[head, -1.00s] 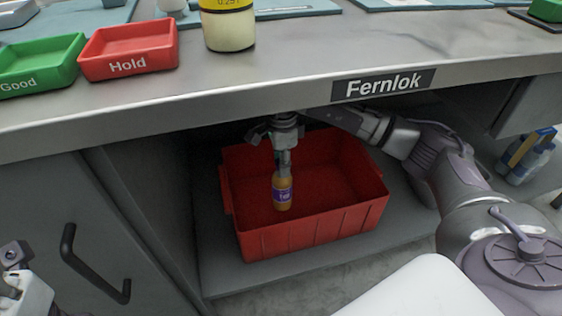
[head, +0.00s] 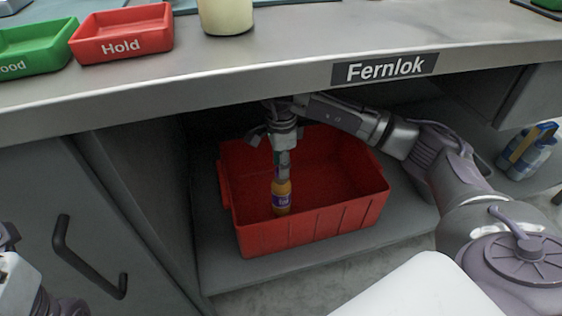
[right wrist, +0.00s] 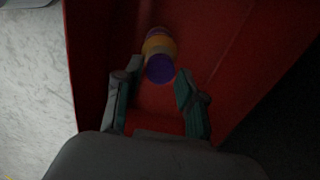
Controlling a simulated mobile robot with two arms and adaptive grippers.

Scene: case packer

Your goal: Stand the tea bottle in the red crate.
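The tea bottle (head: 282,197), orange with a purple label, is upright inside the red crate (head: 310,226), towards its left side. The front wall leaves unclear whether its base rests on the crate floor. My right gripper (head: 283,170) points straight down over the bottle's top. In the right wrist view the bottle's purple cap (right wrist: 160,68) lies between the fingertips (right wrist: 160,75), with narrow gaps at its sides, so the gripper looks open around it. My left gripper is not clearly in view; only part of my left arm shows at the lower left edge.
The crate stands on a low shelf under the worktop (head: 220,62), whose front edge overhangs my right arm. A cabinet door with a dark handle (head: 88,258) is at left. Red (head: 122,45) and green (head: 35,62) trays sit above. Blue-labelled bottles (head: 528,150) stand at right.

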